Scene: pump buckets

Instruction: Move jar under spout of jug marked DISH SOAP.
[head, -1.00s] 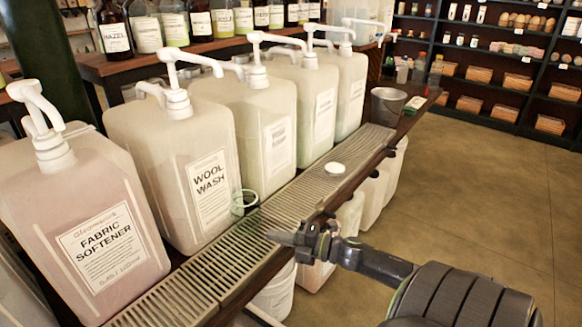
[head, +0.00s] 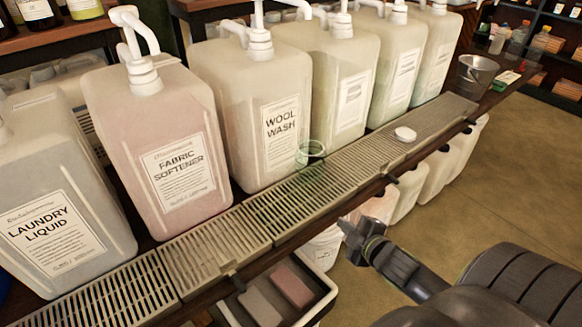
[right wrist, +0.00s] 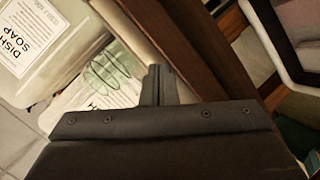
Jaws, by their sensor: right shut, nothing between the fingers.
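The jar (head: 311,165) is clear greenish glass. It stands on the slatted drip tray by the lower right corner of the WOOL WASH jug (head: 265,150). It also shows, ribbed and see-through, in the right wrist view (right wrist: 103,68). The jug marked DISH SOAP (right wrist: 75,20) shows at upper left there, its label upside down. In the head view I cannot read which jug that is. My right gripper (head: 344,227) is shut and empty, in front of the tray's edge and apart from the jar. My left gripper is out of view.
The drip tray (head: 210,246) runs along the front of the jug row, including FABRIC SOFTENER (head: 160,165) and LAUNDRY LIQUID (head: 60,220). A white lid (head: 405,134) lies on it. A metal bucket (head: 478,78) stands at the far end. Containers sit below the shelf.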

